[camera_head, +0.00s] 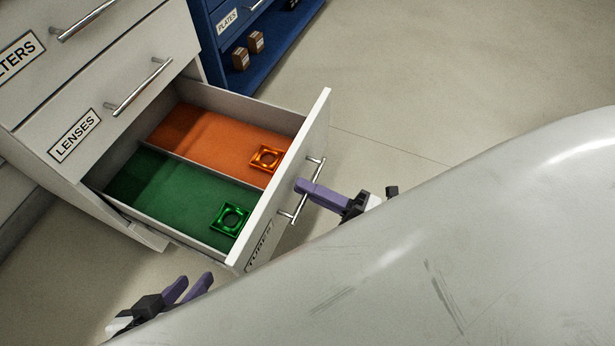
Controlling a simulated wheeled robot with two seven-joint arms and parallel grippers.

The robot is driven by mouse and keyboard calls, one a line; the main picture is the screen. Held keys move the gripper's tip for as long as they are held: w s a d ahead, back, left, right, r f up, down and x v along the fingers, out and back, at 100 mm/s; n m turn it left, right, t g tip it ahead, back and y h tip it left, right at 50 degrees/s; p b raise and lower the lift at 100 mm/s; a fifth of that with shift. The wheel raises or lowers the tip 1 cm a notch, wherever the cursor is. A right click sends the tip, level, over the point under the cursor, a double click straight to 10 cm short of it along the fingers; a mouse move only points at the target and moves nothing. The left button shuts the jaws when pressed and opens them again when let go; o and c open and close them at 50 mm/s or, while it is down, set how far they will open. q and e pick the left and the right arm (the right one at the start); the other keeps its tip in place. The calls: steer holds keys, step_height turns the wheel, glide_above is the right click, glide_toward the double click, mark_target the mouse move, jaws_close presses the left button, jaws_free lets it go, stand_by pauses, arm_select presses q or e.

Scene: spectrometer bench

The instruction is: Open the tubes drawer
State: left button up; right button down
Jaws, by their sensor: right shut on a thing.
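The tubes drawer (318,125) is the bottom drawer of a white cabinet and is pulled well out. Its front bears a "TUBES" label (259,247) and a metal bar handle (316,178). My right gripper (302,186) is shut on this handle; its purple fingers reach it from the right. My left gripper (189,287) is open and empty, low in front of the drawer and left of the handle. Inside the drawer, an orange compartment holds an orange square frame (266,159), and a green compartment holds a green square frame (230,218).
Above are a shut "LENSES" drawer (110,115) and a drawer labelled "...LTERS" (25,62). A blue shelf unit (265,75) with small brown boxes stands behind. My own pale body covers the lower right. Floor at upper right is clear.

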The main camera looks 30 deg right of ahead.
steer(key=shift+d, duration=0.1)
steer(key=c, duration=2.1)
jaws_free()
steer(key=v, duration=1)
steer(key=shift+d, duration=0.1)
steer(key=shift+s+f, duration=0.1)
